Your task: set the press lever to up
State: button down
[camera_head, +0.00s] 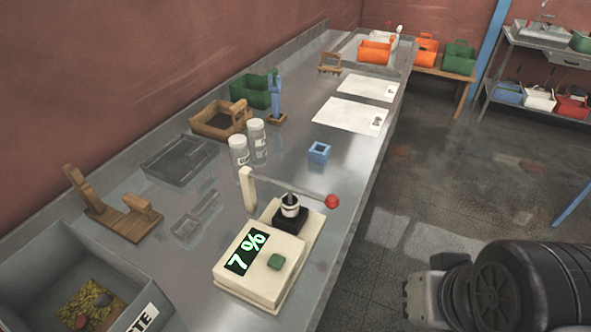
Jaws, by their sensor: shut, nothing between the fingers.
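The press lever (290,187) is a thin pale rod with a red ball (332,201) at its free end. It runs from the top of a cream post (248,190) to the right, sloping slightly down in the picture. It passes above a small white-and-dark container on a black holder (290,217). Dark parts of my arm show at the bottom right, away from the lever; my gripper's fingers are not visible.
A grey waste bin (35,262) stands at the front left. Two clear jars (257,140) stand behind the machine, and a blue block (319,151) lies behind the lever. Wooden stands and trays line the wall side. The floor right of the bench (440,170) is clear.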

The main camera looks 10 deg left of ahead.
aim_at(331, 201)
jog(key=i+l+u, duration=0.2)
jog(key=u, duration=0.2)
jog(key=i+l+u, duration=0.2)
jog(key=u, duration=0.15)
jog(key=i+l+u, duration=0.15)
jog(key=l+u, duration=0.25)
